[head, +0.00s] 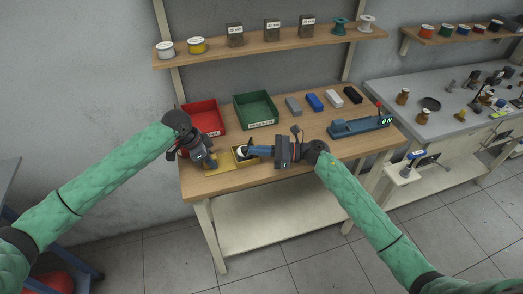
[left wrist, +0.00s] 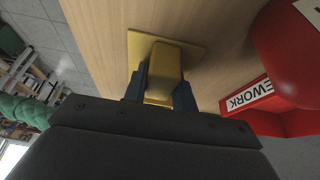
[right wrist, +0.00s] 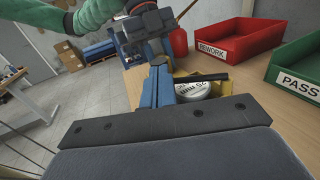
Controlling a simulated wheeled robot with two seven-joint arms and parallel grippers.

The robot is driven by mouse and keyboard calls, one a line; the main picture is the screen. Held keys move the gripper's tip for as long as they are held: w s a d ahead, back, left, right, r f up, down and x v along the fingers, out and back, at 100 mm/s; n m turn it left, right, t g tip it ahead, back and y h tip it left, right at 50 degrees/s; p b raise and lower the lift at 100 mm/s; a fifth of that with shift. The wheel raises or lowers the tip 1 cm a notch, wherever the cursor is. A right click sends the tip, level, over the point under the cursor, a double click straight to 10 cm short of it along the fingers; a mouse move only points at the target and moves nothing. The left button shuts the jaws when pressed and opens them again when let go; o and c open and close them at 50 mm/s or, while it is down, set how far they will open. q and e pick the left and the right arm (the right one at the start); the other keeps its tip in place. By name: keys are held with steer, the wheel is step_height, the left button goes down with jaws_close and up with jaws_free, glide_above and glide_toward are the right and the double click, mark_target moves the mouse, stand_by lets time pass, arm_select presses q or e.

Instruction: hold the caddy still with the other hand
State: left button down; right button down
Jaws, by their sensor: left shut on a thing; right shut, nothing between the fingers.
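The yellow caddy (head: 222,168) lies on the wooden bench near its front edge, with a flat plate and a box-like part (head: 240,163) at its right. My left gripper (head: 210,163) is shut on an upright yellow block (left wrist: 165,62) that rises from the caddy's plate (left wrist: 138,48). My right gripper (head: 247,151) is shut and empty at the box part. In the right wrist view its blue fingers (right wrist: 158,84) are beside a white round labelled piece (right wrist: 193,90) in the yellow part. The fingers partly hide this piece, and I cannot tell whether they touch it.
A red REWORK bin (head: 207,116) and a green PASS bin (head: 256,108) stand behind the caddy. A red rounded object (left wrist: 288,48) is close to my left gripper. Several small blocks and a blue device (head: 360,126) are farther right. Bare bench lies between.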

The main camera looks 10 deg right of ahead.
steer(key=shift+s+x, duration=0.25)
steer(key=shift+x, duration=0.95)
steer(key=s+v, duration=0.3)
steer(key=v, duration=1)
steer(key=shift+s, duration=0.15)
arm_select(q)
steer(key=c, duration=1.1)
jaws_free()
steer(key=shift+o, duration=0.2)
steer(key=shift+r, duration=0.1)
